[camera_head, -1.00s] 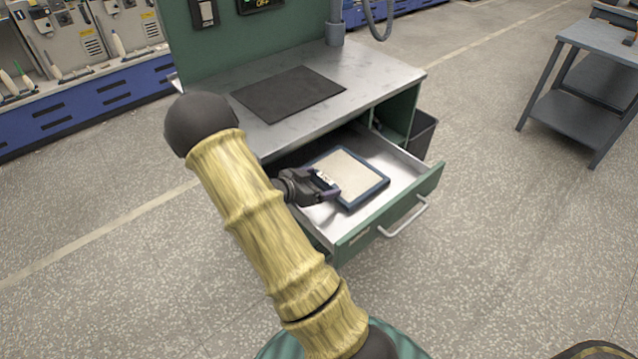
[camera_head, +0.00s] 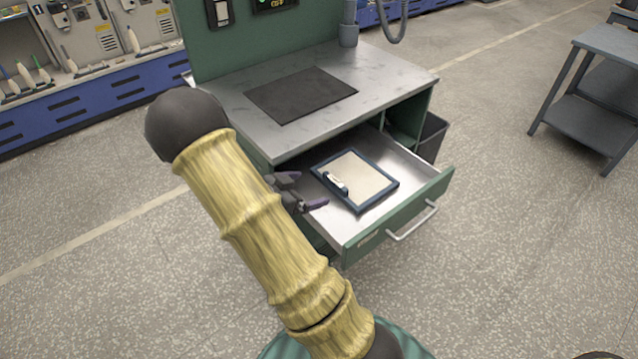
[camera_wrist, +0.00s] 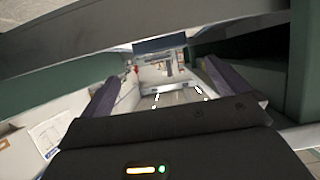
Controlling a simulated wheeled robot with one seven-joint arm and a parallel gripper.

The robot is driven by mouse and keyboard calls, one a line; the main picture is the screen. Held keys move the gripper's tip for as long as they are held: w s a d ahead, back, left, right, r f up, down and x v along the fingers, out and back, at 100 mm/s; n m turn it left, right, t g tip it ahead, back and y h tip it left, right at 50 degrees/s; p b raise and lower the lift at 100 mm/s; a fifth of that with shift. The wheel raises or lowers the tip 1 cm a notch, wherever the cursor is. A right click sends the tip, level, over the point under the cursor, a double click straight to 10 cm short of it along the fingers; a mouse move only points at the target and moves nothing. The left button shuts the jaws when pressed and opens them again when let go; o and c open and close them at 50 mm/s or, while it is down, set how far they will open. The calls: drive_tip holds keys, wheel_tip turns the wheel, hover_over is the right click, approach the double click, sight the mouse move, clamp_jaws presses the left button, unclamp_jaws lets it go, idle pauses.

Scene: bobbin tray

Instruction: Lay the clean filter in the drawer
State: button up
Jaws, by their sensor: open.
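The clean filter (camera_head: 368,176), a beige pad in a dark blue frame with a small white-and-dark grip at its left side, lies in the open drawer (camera_head: 408,207). It looks flat on the drawer's pale floor. My gripper (camera_head: 302,191) is open and empty at the drawer's left side, just left of the filter and apart from it. Part of my gripper is hidden behind my arm. In the wrist view my gripper's two purple-lined fingers (camera_wrist: 163,92) stand wide apart; I cannot clearly make out the filter there.
The metal bench top (camera_head: 390,82) with a black mat (camera_head: 301,95) stands above and behind the drawer. A dark bin (camera_head: 431,137) stands right of the bench. A grey trolley (camera_head: 590,110) is farther right. The floor in front is clear.

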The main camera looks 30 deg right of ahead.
drive_tip(key=v, duration=0.3)
drive_tip(key=shift+a+r, duration=0.1)
drive_tip(key=shift+a, duration=0.05)
idle(0.4)
